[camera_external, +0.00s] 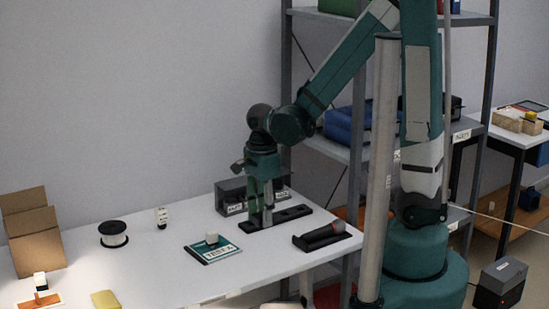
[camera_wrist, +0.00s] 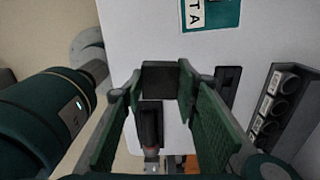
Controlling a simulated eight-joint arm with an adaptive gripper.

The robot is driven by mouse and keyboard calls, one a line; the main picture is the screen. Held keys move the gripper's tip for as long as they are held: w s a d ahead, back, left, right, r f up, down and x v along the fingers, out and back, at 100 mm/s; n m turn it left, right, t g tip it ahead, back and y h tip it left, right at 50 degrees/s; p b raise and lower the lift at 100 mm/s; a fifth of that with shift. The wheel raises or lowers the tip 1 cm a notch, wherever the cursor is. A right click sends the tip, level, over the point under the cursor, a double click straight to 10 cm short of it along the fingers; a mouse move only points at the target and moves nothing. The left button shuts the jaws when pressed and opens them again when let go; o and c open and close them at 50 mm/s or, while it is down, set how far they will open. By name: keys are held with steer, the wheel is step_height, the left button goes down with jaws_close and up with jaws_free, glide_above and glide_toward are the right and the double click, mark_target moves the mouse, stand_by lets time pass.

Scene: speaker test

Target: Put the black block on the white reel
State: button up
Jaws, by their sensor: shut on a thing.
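In the wrist view my gripper (camera_wrist: 160,80) is shut on the black block (camera_wrist: 161,79), which sits between the green-padded fingers. I cannot tell whether the block is clear of the tray; in the external view it does not stand out from the dark fingertips and tray. The white reel (camera_external: 113,234), a white spool with black end discs, stands upright on the left part of the white table, well apart from my gripper. The reel is not in the wrist view.
A small white bottle (camera_external: 161,217) stands behind. A dark box (camera_external: 232,197) is behind the tray, a microphone holder (camera_external: 318,238) in front. A cardboard box (camera_external: 35,240) is far left.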

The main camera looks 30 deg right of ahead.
steer(key=w+a+r+p, duration=0.2)
steer(key=w+a, duration=0.6)
steer(key=w, duration=0.1)
steer(key=w+a+r+p, duration=0.1)
steer(key=w+a+r, duration=0.2)
steer(key=w+a, duration=0.6)
steer(key=p, duration=0.4)
glide_above(112, 226)
steer(key=shift+s+n, duration=0.15)
steer(key=shift+n, duration=0.15)
steer(key=shift+f, duration=0.1)
steer(key=shift+f, duration=3)
steer(key=shift+f+b, duration=0.45)
steer(key=shift+f, duration=1.45)
steer(key=shift+f, duration=0.2)
